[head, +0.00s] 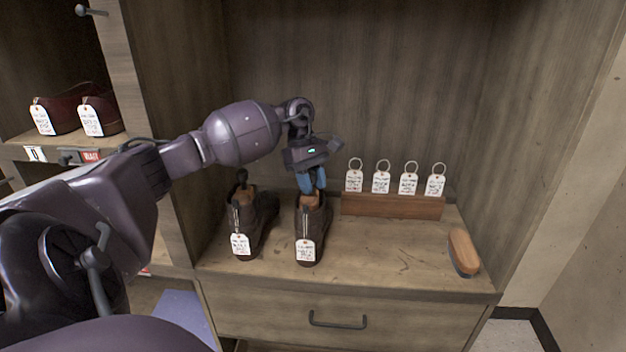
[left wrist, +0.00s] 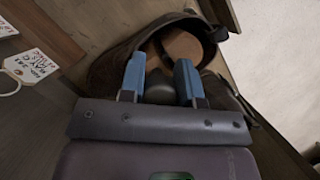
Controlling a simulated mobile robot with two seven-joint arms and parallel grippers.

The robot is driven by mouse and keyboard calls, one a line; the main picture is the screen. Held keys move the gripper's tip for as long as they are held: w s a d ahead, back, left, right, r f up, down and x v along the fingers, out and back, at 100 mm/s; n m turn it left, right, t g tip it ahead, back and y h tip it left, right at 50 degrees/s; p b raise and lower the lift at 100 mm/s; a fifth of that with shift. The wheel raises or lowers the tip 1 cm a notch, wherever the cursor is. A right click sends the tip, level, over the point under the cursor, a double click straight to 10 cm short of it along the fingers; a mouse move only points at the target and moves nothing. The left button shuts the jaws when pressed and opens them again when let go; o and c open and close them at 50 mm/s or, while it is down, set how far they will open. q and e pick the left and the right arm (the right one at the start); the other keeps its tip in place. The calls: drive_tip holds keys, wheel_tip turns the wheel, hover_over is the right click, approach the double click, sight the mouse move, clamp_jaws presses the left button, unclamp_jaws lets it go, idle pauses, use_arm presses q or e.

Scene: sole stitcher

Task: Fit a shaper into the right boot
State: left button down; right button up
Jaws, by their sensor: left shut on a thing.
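The right boot (head: 312,222), dark brown leather with a white tag, stands upright on the cabinet shelf. A wooden shaper (head: 309,201) sits in its opening; how deep its lower part reaches is hidden. My left gripper (head: 313,188) is above this boot, its blue fingers shut on the shaper's dark knob. In the left wrist view the knob (left wrist: 160,88) is between the fingers, with the shaper's wooden body (left wrist: 181,47) inside the boot collar (left wrist: 112,66). The left boot (head: 262,220) stands beside it with another shaper (head: 244,193) in it. My right gripper is out of view.
A wooden block (head: 390,206) holding several ringed tags stands behind and right of the boots. A wooden brush (head: 463,250) lies at the shelf's right. The shelf between (head: 390,250) is clear. Dark red shoes (head: 62,112) stand in the left compartment.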

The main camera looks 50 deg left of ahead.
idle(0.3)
use_arm(q)
drive_tip(key=c, duration=0.8)
unclamp_jaws()
drive_tip(key=shift+f, duration=0.1)
drive_tip(key=shift+o, duration=0.2)
drive_tip(key=shift+a+r, duration=0.1)
drive_tip(key=shift+r, duration=0.2)
drive_tip(key=v, duration=1)
drive_tip(key=shift+r, duration=0.15)
